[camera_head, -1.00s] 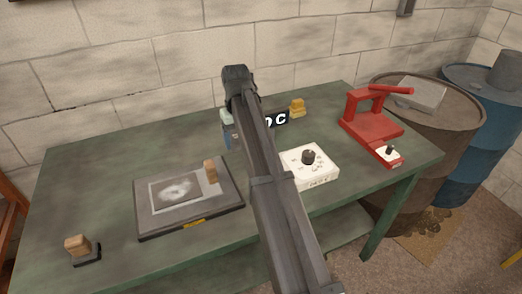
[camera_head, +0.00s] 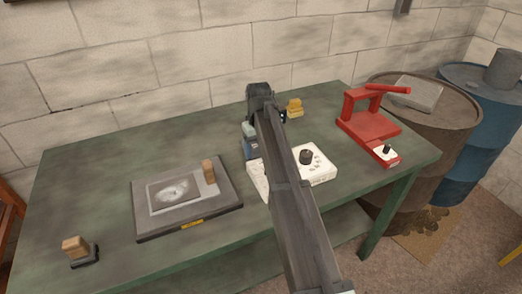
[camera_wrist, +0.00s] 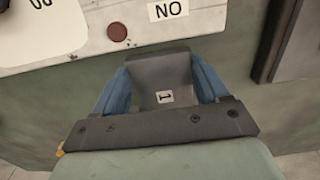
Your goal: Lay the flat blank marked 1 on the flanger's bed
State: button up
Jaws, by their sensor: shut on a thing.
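My gripper (camera_head: 250,151) is partly hidden behind my own arm in the head view, above the table left of the white dial box. In the wrist view its blue fingers (camera_wrist: 163,78) are shut on a flat grey blank (camera_wrist: 156,68) with the mark 1 on a white label. A red machine with a lever (camera_head: 368,126) stands at the right of the table. A dark base with a grey plate (camera_head: 225,205) lies at the left front. No label shows which of these is the flanger.
The white box (camera_head: 323,174) with a black knob is partly behind my arm; a NO label (camera_wrist: 168,9) shows near the blank. A yellow block (camera_head: 294,107) stands behind, a wooden block (camera_head: 75,247) at the front left. The table's back left is clear.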

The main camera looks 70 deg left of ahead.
jog(key=shift+w+f, duration=0.3)
jog(key=shift+w, duration=0.1)
jog(key=shift+f, duration=0.3)
jog(key=shift+f, duration=0.1)
jog(key=o, duration=1.5)
notch_tip(320, 180, up, 12)
jog(key=shift+r, duration=0.1)
